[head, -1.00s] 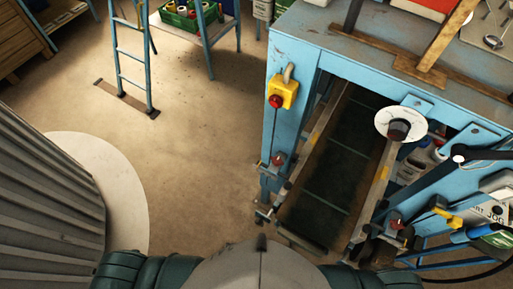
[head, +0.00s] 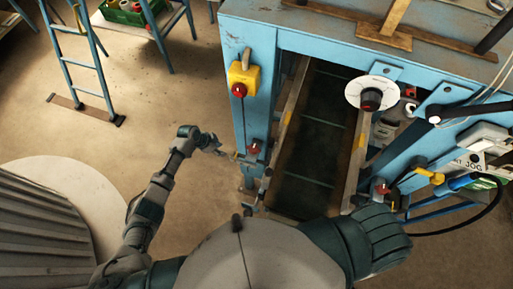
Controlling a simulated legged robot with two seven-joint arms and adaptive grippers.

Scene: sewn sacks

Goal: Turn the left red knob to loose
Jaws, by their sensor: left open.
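The left red knob (head: 254,147) is small and sits low on the machine's blue left post, at the near end of the left rail. A second red knob (head: 382,188) sits at the near end of the right rail. My left gripper (head: 224,151) is open and empty, a short way left of the left red knob, with its fingers toward the post. It looks apart from the knob, though the depth between them is hard to judge. The knob's setting is too small to read. My right gripper is out of view.
A yellow box with a red button (head: 239,89) is on the blue post above the left knob. A dark belt (head: 312,140) runs between the rails. A white dial (head: 371,94) is at right. A ribbed grey drum (head: 40,240) stands lower left; the floor between is clear.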

